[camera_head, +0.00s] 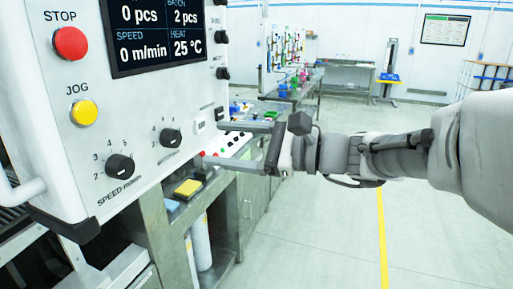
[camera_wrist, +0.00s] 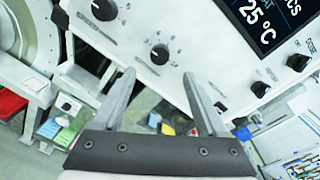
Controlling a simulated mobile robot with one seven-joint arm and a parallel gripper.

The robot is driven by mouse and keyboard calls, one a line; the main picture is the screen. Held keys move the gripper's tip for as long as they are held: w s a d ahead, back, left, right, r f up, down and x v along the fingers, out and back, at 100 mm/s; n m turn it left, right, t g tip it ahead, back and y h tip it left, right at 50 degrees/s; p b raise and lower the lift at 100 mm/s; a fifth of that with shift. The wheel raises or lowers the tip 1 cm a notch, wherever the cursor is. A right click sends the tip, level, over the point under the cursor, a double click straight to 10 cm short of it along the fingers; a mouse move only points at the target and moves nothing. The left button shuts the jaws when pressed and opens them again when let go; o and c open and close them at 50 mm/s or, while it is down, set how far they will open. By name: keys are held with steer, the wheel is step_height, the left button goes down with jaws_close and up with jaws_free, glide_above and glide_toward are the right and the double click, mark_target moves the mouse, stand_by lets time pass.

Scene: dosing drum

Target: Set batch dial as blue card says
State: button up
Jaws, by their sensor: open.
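The batch dial appears to be the smaller black knob (camera_head: 170,137) on the white panel, right of the larger speed dial (camera_head: 120,167). Its label is too small to read. The same knob shows in the wrist view (camera_wrist: 159,54), just beyond the fingertips. My gripper (camera_head: 213,143) is open and empty, its two fingers pointing at the panel right of the knob in the head view; I see no contact. The screen (camera_head: 155,30) reads batch 2 pcs.
A red STOP button (camera_head: 70,43) and yellow JOG button (camera_head: 82,112) sit on the panel's left. A yellow block (camera_head: 187,188) lies below the panel. More black knobs line the panel's right edge. A cluttered bench stands behind; the floor at right is open.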

steer(key=v, duration=0.8)
steer(key=shift+d, duration=0.3)
steer(key=shift+s, duration=0.1)
steer(key=s+f+n+g+h, duration=0.3)
steer(key=s+f+n+h, duration=0.45)
steer(key=s+f, duration=0.45)
steer(key=s+d+f+n+t+h, duration=0.1)
steer(key=d+f+n+t+h, duration=0.1)
steer(key=d+f+n+h, duration=0.2)
steer(key=d+n+h, duration=0.3)
steer(key=d+h, duration=0.2)
steer(key=d, duration=0.1)
steer(key=shift+f+n+t, duration=0.3)
steer(key=shift+f+n, duration=0.05)
steer(key=shift+f, duration=0.05)
steer(key=shift+d, duration=0.1)
steer(key=c, duration=0.4)
steer(key=shift+s+a, duration=0.1)
steer(key=shift+a, duration=0.1)
